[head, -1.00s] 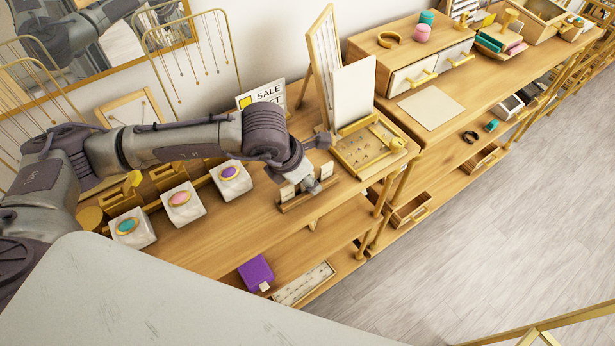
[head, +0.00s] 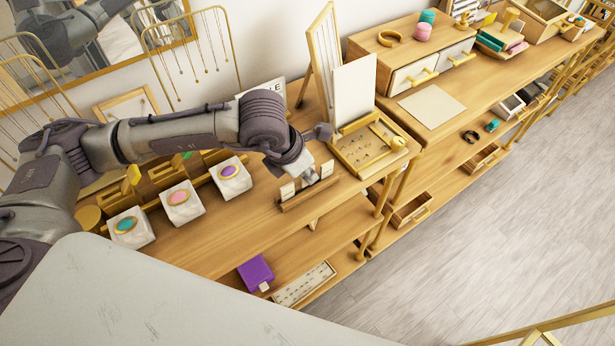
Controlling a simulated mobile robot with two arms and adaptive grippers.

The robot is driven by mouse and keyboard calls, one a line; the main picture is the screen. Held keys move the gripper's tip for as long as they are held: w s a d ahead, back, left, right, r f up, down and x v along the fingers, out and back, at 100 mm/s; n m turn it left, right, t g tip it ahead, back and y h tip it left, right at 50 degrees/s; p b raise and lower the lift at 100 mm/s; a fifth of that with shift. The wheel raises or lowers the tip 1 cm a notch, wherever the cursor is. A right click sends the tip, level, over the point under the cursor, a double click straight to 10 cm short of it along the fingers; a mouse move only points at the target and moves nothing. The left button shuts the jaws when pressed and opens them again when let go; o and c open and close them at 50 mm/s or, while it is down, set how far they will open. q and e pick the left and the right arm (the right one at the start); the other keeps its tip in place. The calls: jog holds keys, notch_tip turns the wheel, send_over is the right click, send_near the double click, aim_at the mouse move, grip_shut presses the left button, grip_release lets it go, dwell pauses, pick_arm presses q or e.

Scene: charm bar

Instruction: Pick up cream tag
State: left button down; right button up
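Small cream tags stand upright in a slotted wooden holder (head: 310,194) on the wooden counter. One cream tag (head: 288,191) shows at the holder's left end and another cream tag (head: 327,169) at its right end. My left gripper (head: 308,176) reaches over the holder from behind, between these two tags. Its fingers are small and partly hidden by the wrist, so I cannot tell whether they are open or shut or hold anything. My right gripper is out of view.
White blocks with coloured brooches, one with a purple brooch (head: 229,170), stand left of the holder. A tray of small jewellery (head: 364,150) with an upright white board (head: 354,91) is at the right. A sale sign stands behind my arm. The counter front is clear.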

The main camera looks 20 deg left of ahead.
pick_arm(q)
jog(key=r, duration=0.1)
jog(key=d+r+b, duration=0.1)
jog(key=shift+r, duration=0.3)
jog(key=s+d+r+b, duration=0.1)
jog(key=d+r+b, duration=0.3)
jog(key=d, duration=0.6)
notch_tip(320, 180, up, 3)
jog(key=shift+s+d+f, duration=0.15)
jog(key=shift+s+d, duration=0.15)
jog(key=shift+s, duration=0.1)
jog(key=shift+a, duration=0.1)
